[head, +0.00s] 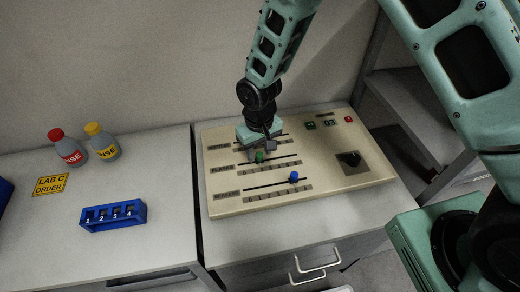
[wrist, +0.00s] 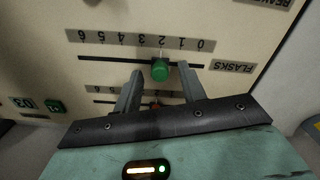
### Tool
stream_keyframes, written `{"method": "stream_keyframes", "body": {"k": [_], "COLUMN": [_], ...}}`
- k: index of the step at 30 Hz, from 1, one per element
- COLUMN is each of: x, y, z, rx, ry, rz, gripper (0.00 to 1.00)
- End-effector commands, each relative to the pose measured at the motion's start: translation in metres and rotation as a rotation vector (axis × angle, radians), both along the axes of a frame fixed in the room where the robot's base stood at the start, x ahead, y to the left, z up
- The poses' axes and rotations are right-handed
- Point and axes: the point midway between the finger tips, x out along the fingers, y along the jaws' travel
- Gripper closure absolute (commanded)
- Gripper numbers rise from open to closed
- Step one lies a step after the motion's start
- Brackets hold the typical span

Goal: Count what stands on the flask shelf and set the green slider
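The green slider (head: 260,157) sits on the middle track of the cream control panel (head: 230,206). In the wrist view the green slider (wrist: 160,71) is on the track labelled FLASKS, whose scale appears upside down; its pointer stands about at 2, between the visible 3 and 1. My gripper (wrist: 161,72) is open, with one finger on each side of the green slider and a gap visible on both sides. In the head view my gripper (head: 262,150) hangs over the panel's left part. No flask shelf with flasks can be made out in either view.
A blue slider (head: 293,176) is on the lower track. A red slider (wrist: 155,104) shows between my fingers. Two bottles and a blue rack (head: 113,216) stand left.

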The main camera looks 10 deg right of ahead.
Motion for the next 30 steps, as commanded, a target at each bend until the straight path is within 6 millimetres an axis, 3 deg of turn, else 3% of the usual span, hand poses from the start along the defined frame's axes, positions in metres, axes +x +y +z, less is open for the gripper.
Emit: {"method": "stream_keyframes", "body": {"k": [6, 11, 24, 30], "x": [0.0, 0.001, 0.001, 0.001], "y": [0.0, 0.0, 0.0, 0.0], "z": [0.002, 0.02, 0.119, 0.155], "rx": [0.0, 0.002, 0.003, 0.001], "ry": [-0.001, -0.003, -0.006, -0.004], "rz": [0.0, 0.0, -0.001, 0.001], "gripper": [0.59, 0.59, 0.59, 0.59]}}
